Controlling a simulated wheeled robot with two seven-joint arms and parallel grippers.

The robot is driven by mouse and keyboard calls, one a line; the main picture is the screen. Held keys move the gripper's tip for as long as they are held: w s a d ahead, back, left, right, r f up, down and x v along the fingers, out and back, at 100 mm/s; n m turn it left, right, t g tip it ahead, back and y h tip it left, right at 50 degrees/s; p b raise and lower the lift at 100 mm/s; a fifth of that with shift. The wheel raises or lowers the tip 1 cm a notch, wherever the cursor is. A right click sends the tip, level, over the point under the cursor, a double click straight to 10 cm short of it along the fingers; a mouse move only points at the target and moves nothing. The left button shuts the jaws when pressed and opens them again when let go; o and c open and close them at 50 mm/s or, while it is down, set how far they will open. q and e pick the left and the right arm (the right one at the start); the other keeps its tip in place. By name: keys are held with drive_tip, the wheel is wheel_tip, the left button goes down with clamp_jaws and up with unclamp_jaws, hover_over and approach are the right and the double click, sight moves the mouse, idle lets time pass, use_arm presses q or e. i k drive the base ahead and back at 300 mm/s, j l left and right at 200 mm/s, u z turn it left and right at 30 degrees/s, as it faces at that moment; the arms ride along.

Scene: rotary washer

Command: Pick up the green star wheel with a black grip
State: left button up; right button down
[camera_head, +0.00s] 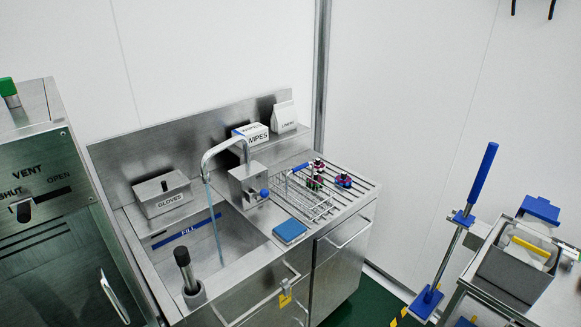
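On the ribbed drainboard right of the sink stand two small star-wheel-like parts. The right one (344,181) looks magenta and blue. Both are too small to make out a black grip clearly. Neither of my grippers is in view, and nothing is seen touching these parts.
A wire rack (308,204) and a blue sponge-like block (290,230) lie in front of the parts. The faucet (225,146) arches over the sink (165,262). A cart (515,270) stands at right.

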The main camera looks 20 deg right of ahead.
sight(317, 177)
drive_tip(key=z, duration=0.3)
drive_tip(key=i+l+z, duration=0.15)
drive_tip(key=z, duration=0.3)
drive_tip(key=i+l+z, duration=0.1)
drive_tip(key=z, duration=0.3)
drive_tip(key=i+z, duration=0.2)
drive_tip(key=z, duration=0.25)
drive_tip(key=i, duration=0.4)
